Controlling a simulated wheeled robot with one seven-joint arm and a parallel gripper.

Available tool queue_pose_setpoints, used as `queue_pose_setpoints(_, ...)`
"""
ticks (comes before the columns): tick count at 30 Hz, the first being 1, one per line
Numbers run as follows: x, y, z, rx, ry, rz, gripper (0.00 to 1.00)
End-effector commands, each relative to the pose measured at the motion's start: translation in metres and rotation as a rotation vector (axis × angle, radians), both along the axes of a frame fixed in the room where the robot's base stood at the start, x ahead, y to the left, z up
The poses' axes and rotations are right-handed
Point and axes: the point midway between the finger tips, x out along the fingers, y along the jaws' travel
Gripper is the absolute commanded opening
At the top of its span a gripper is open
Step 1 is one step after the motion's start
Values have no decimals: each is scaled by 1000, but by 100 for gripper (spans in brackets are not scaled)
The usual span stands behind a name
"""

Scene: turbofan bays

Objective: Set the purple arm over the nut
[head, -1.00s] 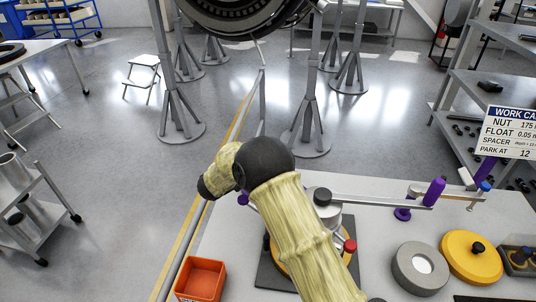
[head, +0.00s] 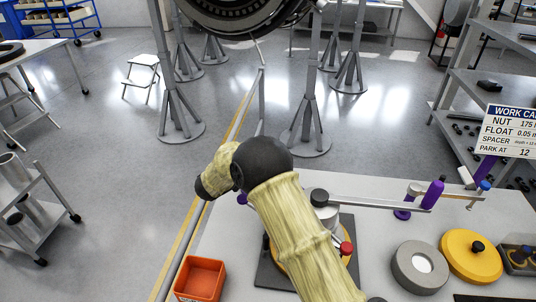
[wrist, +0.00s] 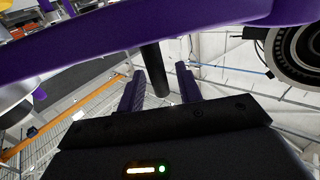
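In the wrist view, a long purple arm (wrist: 110,45) crosses the top of the picture, close to the camera. A black cylindrical handle (wrist: 155,70) shows below it. My gripper (wrist: 159,84) has its two dark purple fingers on either side of this handle, apart, with a gap showing on the right. In the head view my gripper is hidden behind my own forearm; only a small purple piece (head: 242,199) shows there. A grey bar with a purple knob (head: 432,195) extends right from a post on a fixture. I cannot make out the nut; my forearm covers much of the fixture.
The fixture's dark base plate (head: 272,272) stands on the pale bench (head: 375,230). An orange bin (head: 200,278) is at left, a grey ring (head: 420,267) and a yellow disc (head: 471,256) at right. A work card (head: 510,131) stands behind. Open floor lies left of the bench.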

Motion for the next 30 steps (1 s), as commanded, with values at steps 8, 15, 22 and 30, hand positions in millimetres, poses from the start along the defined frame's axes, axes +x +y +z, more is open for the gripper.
queue_pose_setpoints(8,-21,22,-2,0,0,4,35)
queue_pose_setpoints(15,-55,57,-3,1,0,4,35)
queue_pose_setpoints(22,-88,89,-3,1,0,5,35)
queue_pose_setpoints(30,-118,120,-2,1,1,3,35)
